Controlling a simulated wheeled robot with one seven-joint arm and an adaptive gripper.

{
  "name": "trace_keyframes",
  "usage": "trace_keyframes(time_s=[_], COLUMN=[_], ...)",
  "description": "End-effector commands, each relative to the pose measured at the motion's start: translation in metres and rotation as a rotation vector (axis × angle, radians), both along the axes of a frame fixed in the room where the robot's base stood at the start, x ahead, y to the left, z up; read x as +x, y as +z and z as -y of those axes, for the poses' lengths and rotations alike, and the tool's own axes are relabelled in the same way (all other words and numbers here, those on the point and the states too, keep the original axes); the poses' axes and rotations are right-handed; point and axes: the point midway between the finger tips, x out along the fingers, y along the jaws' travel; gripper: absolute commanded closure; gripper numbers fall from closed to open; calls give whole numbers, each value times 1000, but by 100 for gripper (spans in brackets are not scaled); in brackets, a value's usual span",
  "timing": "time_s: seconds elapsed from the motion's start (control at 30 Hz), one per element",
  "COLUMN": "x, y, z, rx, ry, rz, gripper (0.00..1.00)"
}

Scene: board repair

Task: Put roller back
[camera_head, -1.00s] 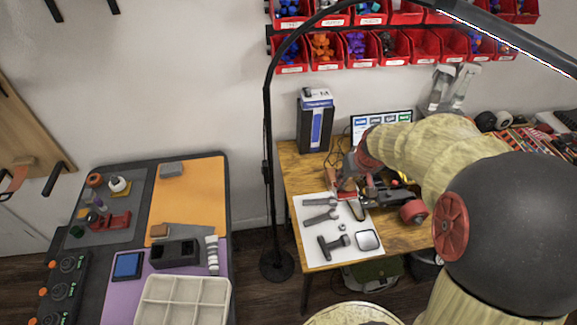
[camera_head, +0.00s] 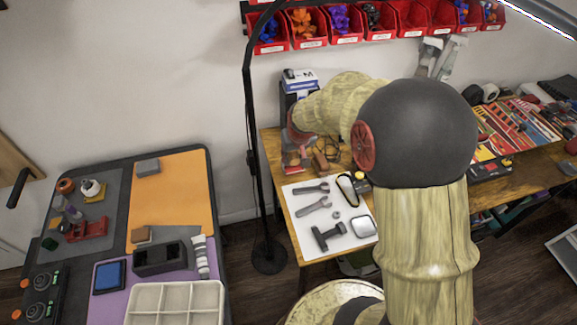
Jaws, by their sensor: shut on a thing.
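My arm reaches left over the wooden workbench (camera_head: 268,146). My gripper (camera_head: 291,160) is at the bench's back left, just in front of the dark box (camera_head: 298,84). My wrist hides most of it, and only small red and grey parts show below. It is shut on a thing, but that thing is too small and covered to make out. I cannot pick out the roller for certain in this view.
A white mat (camera_head: 305,234) holds wrenches, a dark T-shaped tool and a pale square piece. A brown block (camera_head: 320,163) stands behind it. A black lamp pole (camera_head: 250,130) rises between bench and left table (camera_head: 206,178). Red bins (camera_head: 310,27) hang above.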

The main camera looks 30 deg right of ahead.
Motion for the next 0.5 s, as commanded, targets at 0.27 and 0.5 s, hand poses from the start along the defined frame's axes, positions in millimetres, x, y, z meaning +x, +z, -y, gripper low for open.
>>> trace_keyframes(time_s=[0.27, 0.5], x=[11, 13], y=[-16, -49], z=[-7, -9], rx=[-1, -1], ry=[2, 1], rz=[1, 1], gripper=[98, 98])
